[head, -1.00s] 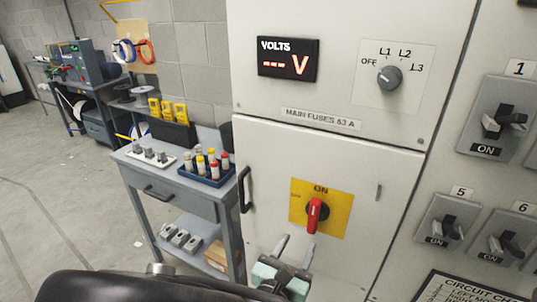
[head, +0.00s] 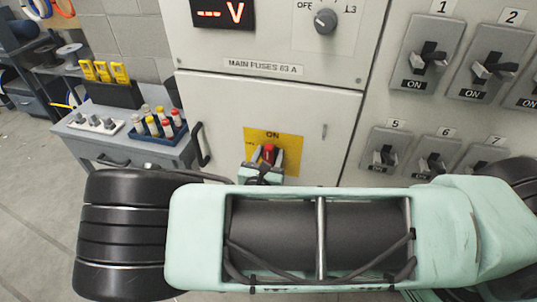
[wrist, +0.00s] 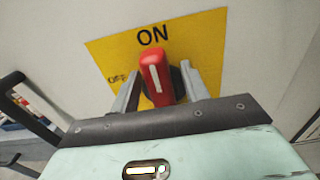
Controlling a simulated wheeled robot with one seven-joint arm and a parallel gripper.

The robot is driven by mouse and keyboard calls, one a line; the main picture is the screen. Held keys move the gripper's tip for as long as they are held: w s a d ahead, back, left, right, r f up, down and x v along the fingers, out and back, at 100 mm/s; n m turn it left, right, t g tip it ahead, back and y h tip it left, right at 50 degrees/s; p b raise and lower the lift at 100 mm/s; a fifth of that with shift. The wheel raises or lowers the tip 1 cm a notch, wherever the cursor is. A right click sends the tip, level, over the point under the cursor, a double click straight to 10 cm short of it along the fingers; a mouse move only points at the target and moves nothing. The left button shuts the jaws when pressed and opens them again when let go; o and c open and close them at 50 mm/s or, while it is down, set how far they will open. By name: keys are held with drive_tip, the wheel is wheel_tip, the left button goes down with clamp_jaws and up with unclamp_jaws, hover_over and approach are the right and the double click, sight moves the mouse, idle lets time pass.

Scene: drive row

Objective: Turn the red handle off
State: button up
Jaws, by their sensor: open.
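The red handle (wrist: 155,72) sits on a yellow plate (wrist: 205,45) on the cabinet door. It points up and down, in line with the word ON above it. OFF is printed at the plate's left. My gripper (wrist: 165,90) is open, with one finger on each side of the handle in the wrist view. I cannot tell whether either finger touches it. In the head view the red handle (head: 269,152) shows just above my gripper (head: 264,170), and my arm hides its lower part.
A black door handle (head: 200,145) stands out left of the plate. A grey cart (head: 120,150) with a blue rack of fuses is further left. Switches (head: 385,155) set to ON line the panel at the right. A selector knob (head: 325,21) is above.

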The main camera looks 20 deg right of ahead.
clamp_jaws()
drive_tip(key=shift+w+a+n, duration=0.1)
drive_tip(key=shift+n, duration=0.2)
drive_tip(key=n, duration=0.2)
drive_tip(key=a+n, duration=0.1)
drive_tip(key=shift+w+f+n, duration=0.1)
drive_tip(key=shift+w+n, duration=0.2)
drive_tip(key=shift+n, duration=0.1)
drive_tip(key=shift+w+a+f+n, duration=0.25)
drive_tip(key=shift+f+n, duration=0.25)
drive_tip(key=shift+n, duration=1.75)
drive_tip(key=shift+w+a+f+n, duration=0.15)
drive_tip(key=shift+a+f+n, duration=0.3)
drive_tip(key=shift+n, duration=1.75)
drive_tip(key=shift+w+a+f+n, duration=0.15)
drive_tip(key=shift+f+n, duration=0.45)
drive_tip(key=shift+n, duration=1.65)
